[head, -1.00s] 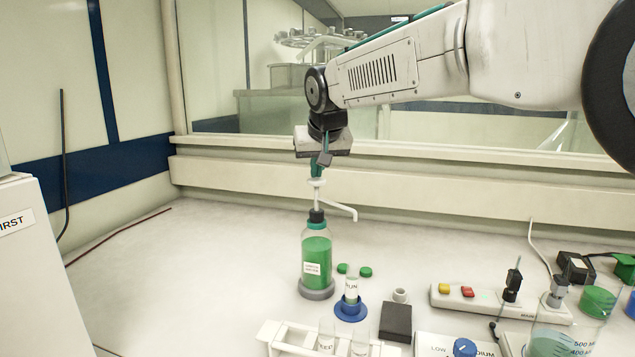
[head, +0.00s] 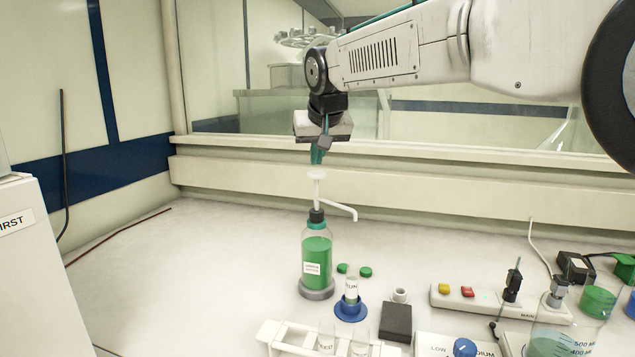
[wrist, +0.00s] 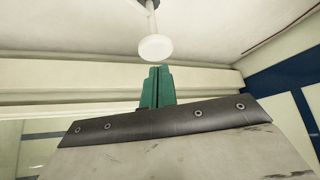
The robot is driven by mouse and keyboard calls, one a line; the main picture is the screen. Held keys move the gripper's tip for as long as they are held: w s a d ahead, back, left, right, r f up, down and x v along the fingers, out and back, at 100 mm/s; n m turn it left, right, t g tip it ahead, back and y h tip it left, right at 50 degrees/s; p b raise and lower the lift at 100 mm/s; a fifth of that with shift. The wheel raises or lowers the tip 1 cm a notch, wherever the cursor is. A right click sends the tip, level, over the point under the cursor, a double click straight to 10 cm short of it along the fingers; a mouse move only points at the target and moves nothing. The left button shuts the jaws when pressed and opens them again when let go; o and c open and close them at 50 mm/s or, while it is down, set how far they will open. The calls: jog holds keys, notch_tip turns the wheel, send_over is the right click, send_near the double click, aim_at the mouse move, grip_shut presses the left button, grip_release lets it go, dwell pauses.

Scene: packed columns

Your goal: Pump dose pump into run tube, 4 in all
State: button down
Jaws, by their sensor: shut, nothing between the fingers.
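The dose pump is a clear bottle of green liquid (head: 316,262) with a black collar and a white pump head (head: 316,176). Its spout points right and down toward the run tube (head: 351,288), which stands upright in a blue round base (head: 351,309). My gripper (head: 317,156) has green fingers, closed together and empty, a little above the pump head and apart from it. In the wrist view the white pump head (wrist: 155,48) shows just beyond the shut fingertips (wrist: 158,70). The pump head stands raised. The liquid level inside the run tube is too small to tell.
A white rack (head: 290,340) with clear tubes stands at the front. Two green caps (head: 365,272) lie behind the run tube. A dark block (head: 397,321), a power strip (head: 480,298) and a beaker (head: 560,338) stand to the right. The bench left of the bottle is clear.

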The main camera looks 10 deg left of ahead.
jog(key=shift+r, duration=2.5)
jog(key=s+d+f+m+g+h, duration=0.1)
jog(key=s+d, duration=0.4)
jog(key=d, duration=0.4)
jog(key=s+d+f+m, duration=0.1)
jog(key=s+d+f, duration=0.1)
jog(key=s+d, duration=0.6)
jog(key=s+d+f+g+h, duration=0.1)
jog(key=s+d, duration=0.2)
jog(key=d, duration=0.8)
jog(key=s+d+f+m+g, duration=0.1)
jog(key=s+d+f, duration=0.3)
jog(key=s, duration=0.4)
jog(key=s+d+f+m+g, duration=0.1)
jog(key=s+d+f, duration=0.4)
jog(key=s+f, duration=0.2)
jog(key=s+d+f+m+g, duration=0.1)
jog(key=s+d+f, duration=0.3)
jog(key=s, duration=0.6)
notch_tip(320, 180, down, 2)
jog(key=shift+s+d+f+h, duration=0.1)
jog(key=shift+s+d+h, duration=0.15)
jog(key=shift+h, duration=0.15)
